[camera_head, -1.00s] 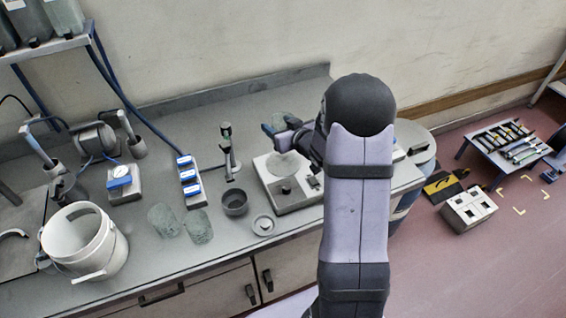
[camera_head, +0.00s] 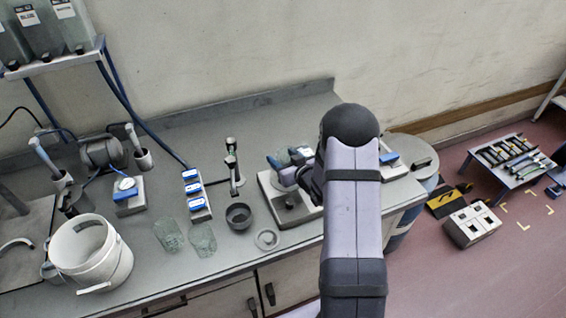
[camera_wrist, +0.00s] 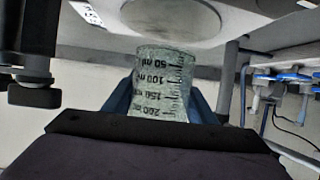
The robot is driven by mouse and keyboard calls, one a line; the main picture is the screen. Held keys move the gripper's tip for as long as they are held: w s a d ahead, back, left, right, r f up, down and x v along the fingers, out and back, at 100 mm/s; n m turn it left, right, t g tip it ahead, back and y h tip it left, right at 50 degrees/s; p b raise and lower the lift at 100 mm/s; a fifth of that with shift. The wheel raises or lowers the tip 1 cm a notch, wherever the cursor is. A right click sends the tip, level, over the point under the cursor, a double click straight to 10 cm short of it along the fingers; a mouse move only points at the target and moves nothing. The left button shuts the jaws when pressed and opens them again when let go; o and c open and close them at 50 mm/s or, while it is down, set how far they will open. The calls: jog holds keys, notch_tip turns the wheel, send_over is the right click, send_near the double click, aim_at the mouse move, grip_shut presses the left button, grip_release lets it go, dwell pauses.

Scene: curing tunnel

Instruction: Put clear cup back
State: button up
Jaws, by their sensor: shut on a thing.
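A clear cup (camera_wrist: 160,85) with black millilitre marks sits between the blue fingers of my gripper (camera_wrist: 162,100) in the wrist view. My gripper is shut on it. In the head view, my gripper (camera_head: 290,172) holds the cup (camera_head: 280,160) at the white bench scale (camera_head: 272,203), partly hidden by the fingers and arm. The scale's round pan (camera_wrist: 170,20) shows past the cup's 50 ml end in the wrist view. I cannot tell whether the cup touches it. Two other clear cups (camera_head: 169,236) (camera_head: 202,240) stand on the counter at left.
A dark grey bowl (camera_head: 238,216) and a pale ring-shaped dish (camera_head: 266,240) lie left of the scale. A stand (camera_head: 233,170) rises behind the bowl. A white bucket (camera_head: 90,255) is at far left. The counter's front strip has some free room.

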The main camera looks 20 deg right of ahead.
jog(key=shift+f+p, duration=0.3)
jog(key=shift+f, duration=1.05)
jog(key=shift+f, duration=0.2)
jog(key=o, duration=1.1)
jog(key=shift+r, duration=0.1)
jog(key=shift+r, duration=0.15)
jog(key=shift+s+d+r+b, duration=0.1)
jog(key=shift+s+b, duration=0.2)
jog(key=shift+s, duration=0.1)
jog(key=b+v, duration=0.3)
jog(key=v, duration=0.8)
